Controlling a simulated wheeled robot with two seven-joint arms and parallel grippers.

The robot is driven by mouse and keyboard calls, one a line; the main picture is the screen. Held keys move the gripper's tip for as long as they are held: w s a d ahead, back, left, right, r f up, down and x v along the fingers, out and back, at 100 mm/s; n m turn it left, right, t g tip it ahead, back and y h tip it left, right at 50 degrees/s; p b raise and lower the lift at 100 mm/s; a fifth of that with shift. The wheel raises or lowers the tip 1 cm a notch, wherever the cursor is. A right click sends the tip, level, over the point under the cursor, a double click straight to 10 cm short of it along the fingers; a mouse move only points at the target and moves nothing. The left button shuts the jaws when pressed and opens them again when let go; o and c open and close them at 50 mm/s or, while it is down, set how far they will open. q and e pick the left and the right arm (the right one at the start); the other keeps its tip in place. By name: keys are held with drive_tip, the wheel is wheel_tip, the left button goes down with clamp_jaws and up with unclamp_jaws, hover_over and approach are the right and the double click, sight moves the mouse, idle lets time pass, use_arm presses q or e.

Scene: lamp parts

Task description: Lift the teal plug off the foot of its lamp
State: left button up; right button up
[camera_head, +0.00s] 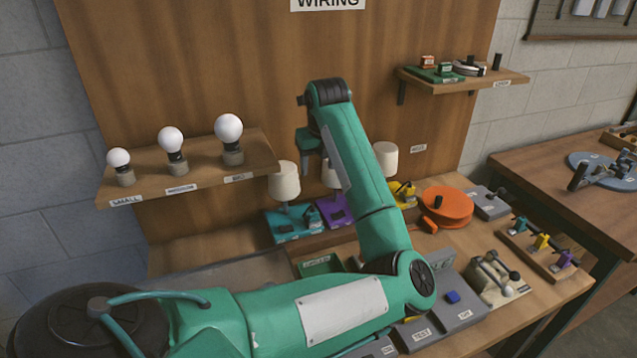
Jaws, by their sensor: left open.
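The teal lamp (294,222) stands at the back of the bench, with a white shade (284,178) above a square teal foot. A small teal piece on the front of its foot may be the plug, but it is too small to tell. My left arm reaches in from the left and bends up in front of the lamps. My left gripper (311,163) hangs from its upper end, open and apparently empty, over or in front of the gap between the teal and purple lamps. Its fingers are small and partly hidden. My right gripper is not in view.
A purple lamp (333,211) and a yellow lamp (402,192) stand to the right, partly behind my arm. A shelf with bulbs (187,178) juts out at left. An orange reel (447,208) and a rack of coloured pieces (540,247) occupy the right.

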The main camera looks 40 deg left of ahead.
use_arm(q)
wheel_tip(320, 180, down, 4)
drive_tip(key=b, duration=0.3)
drive_tip(key=p, duration=0.2)
hover_over(313, 209)
drive_tip(key=d, duration=0.1)
drive_tip(key=f, duration=0.8)
drive_tip(key=shift+s+d, duration=0.2)
drive_tip(key=shift+s, duration=0.15)
drive_tip(key=x, duration=0.5)
drive_tip(key=shift+p, duration=0.4)
drive_tip(key=shift+w+f, duration=0.1)
drive_tip(key=shift+f, duration=0.3)
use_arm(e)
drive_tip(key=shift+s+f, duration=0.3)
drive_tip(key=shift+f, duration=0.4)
use_arm(q)
clamp_jaws()
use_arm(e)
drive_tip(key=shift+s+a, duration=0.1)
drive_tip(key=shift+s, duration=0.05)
use_arm(q)
drive_tip(key=shift+r, duration=0.2)
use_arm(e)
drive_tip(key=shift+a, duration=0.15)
